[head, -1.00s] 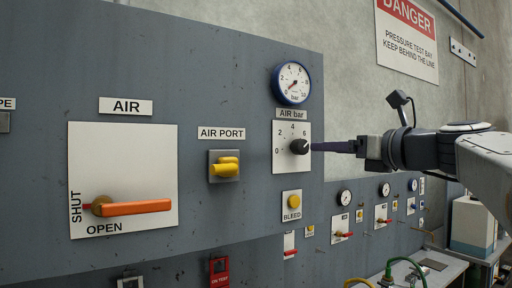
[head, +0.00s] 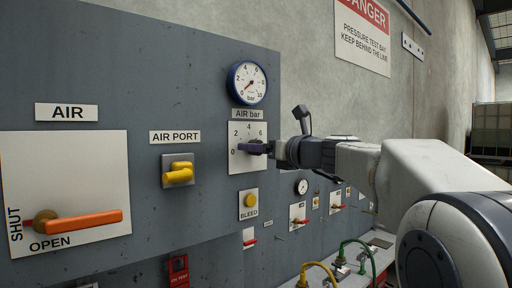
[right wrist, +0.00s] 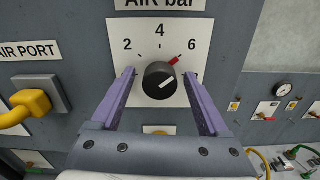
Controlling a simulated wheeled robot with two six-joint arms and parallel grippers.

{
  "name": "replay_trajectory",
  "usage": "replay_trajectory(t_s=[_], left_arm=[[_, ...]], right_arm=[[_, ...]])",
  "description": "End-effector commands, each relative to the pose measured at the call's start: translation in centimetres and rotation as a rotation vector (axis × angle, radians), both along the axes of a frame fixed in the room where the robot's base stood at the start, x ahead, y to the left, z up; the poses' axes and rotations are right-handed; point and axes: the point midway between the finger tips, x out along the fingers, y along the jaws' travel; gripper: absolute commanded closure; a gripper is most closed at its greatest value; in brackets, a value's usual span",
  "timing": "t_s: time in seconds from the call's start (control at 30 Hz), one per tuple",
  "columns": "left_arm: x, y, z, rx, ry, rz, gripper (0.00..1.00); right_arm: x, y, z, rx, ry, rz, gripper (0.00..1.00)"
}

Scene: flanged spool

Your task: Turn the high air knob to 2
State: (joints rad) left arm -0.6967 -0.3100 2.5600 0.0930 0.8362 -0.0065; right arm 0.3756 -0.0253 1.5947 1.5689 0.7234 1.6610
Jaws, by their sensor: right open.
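The high air knob is a round black knob (right wrist: 160,80) on a white plate labelled AIR bar, with numbers 2, 4 and 6 visible around it in the right wrist view. My right gripper (right wrist: 160,77) is open, with one purple finger on each side of the knob and a gap on both sides. In the head view the right gripper (head: 257,148) covers most of the knob. My left gripper is not in view.
An orange AIR lever (head: 85,222) is far left. Smaller controls line the lower panel at right.

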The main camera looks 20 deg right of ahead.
Motion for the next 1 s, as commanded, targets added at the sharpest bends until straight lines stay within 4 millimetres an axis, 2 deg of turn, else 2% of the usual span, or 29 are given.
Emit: replay_trajectory(t_s=[0.03, 0.17, 0.2, 0.23, 0.63, 1.0], left_arm=[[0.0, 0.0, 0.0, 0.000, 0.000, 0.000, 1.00], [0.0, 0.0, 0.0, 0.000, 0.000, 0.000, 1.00], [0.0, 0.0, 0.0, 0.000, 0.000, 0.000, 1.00], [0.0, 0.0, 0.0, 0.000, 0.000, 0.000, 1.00], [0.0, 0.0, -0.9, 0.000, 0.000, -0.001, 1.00], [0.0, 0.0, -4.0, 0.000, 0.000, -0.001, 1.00]], right_arm=[[0.0, 0.0, 0.0, 0.000, 0.000, 0.000, 0.26], [0.0, 0.0, 0.0, 0.000, 0.000, 0.000, 0.75], [0.0, 0.0, 0.0, 0.000, 0.000, 0.000, 0.91], [0.0, 0.0, 0.0, 0.000, 0.000, 0.000, 1.00], [-0.1, 0.0, -0.2, -0.064, -0.025, 0.000, 1.00], [-0.1, 0.0, -0.4, -0.336, -0.124, 0.000, 1.00]])
